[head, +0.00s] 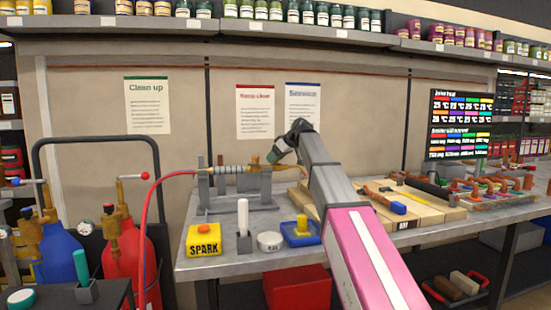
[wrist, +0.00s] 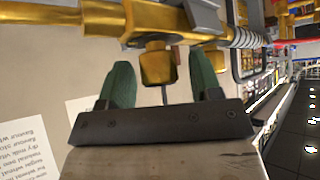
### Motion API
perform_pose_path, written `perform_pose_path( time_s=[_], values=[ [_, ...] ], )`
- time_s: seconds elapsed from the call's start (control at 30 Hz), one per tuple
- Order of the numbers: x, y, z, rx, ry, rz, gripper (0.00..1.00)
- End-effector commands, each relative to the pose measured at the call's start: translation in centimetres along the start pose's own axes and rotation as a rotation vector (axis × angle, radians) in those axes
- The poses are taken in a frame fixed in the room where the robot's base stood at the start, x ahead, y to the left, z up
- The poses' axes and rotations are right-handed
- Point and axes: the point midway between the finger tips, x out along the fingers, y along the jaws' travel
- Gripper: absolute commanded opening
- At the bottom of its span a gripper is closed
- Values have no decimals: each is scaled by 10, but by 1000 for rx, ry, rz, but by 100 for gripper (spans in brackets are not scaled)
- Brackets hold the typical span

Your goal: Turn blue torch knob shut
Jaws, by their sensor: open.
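The brass torch (head: 240,168) lies level in a grey stand (head: 222,190) on the metal bench, with a red hose at its left end. It also shows in the wrist view as brass tubing (wrist: 60,22) across the top. My gripper (head: 272,158) is at the torch's upper right side. In the wrist view my gripper (wrist: 160,85) has its two green fingers apart. A brass knob-like stub (wrist: 157,66) lies between them, with space on both sides. I cannot make out a blue knob on the torch; its colour may be hidden.
A yellow SPARK box (head: 204,241), a white cylinder on a base (head: 243,217), a round white tin (head: 270,241) and a blue-yellow block (head: 301,232) stand at the bench front. Wooden boards (head: 410,207) lie right. Red (head: 130,262) and blue gas cylinders (head: 62,255) stand left.

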Motion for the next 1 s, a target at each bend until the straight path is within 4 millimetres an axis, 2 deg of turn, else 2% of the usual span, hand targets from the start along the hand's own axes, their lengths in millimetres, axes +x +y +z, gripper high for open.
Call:
perform_pose_path(
  time_s=[0.03, 0.07, 0.1, 0.2, 0.63, 1.0],
  values=[
    [0, 0, 0, 0, 0, 0, 58],
    [0, 0, 0, 0, 0, 0, 52],
    [0, 0, 0, 0, 0, 0, 39],
    [0, 0, 0, 0, 0, 0, 9],
    [0, -1, 0, 43, 1, 45, 9],
    [0, -2, 0, 242, 2, 245, 9]
  ],
)
